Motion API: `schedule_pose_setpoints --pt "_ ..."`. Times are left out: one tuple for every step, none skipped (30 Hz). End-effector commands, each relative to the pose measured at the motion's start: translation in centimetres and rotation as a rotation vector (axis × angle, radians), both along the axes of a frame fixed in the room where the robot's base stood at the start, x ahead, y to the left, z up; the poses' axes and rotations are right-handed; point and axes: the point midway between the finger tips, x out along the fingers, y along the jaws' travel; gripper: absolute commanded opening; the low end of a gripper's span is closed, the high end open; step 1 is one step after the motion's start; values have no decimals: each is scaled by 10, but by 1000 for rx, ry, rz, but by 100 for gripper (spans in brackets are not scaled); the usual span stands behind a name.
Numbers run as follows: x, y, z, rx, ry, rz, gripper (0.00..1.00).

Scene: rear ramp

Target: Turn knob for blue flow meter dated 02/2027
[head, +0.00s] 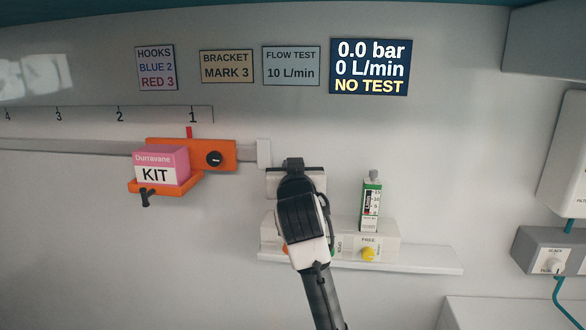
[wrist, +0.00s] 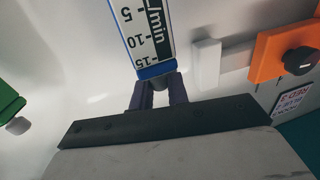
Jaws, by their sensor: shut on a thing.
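A flow meter with a blue end band (wrist: 156,71) and a white L/min scale fills the top middle of the wrist view, upside down. My gripper (wrist: 158,92) has its two dark fingers on either side of the grey piece at the meter's top end and is shut on it. In the head view, my gripper and arm hide this meter. A green flow meter (head: 371,207) stands upright to the right, with a grey cap; its edge also shows at the left of the wrist view (wrist: 8,103). I cannot read any date.
A box with a yellow knob (head: 369,254) marked FREE sits on the white shelf (head: 430,262). An orange bracket (head: 222,152) holds a pink KIT box (head: 161,165) at the left. The wall display (head: 369,67) reads 0.0 bar, 0 L/min, NO TEST.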

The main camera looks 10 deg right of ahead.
Motion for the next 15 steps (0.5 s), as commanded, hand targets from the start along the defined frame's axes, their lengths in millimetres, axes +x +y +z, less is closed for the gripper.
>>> schedule_pose_setpoints --pt "0 0 -1 0 2 0 0" --pt "0 0 -1 0 2 0 0" --pt "0 0 -1 0 2 1 0" --pt "0 0 -1 0 2 1 0" --pt "0 0 -1 0 2 1 19" --pt "0 0 -1 0 2 1 24" --pt "0 0 -1 0 2 1 28" --pt "0 0 -1 0 2 1 32" --pt "0 0 0 0 2 1 36" --pt "0 0 0 0 2 1 36" --pt "0 0 0 0 1 1 36" --pt "0 0 0 0 1 2 36" --pt "0 0 0 0 1 2 36" --pt "0 0 0 0 1 2 36" --pt "0 0 0 0 1 2 36"
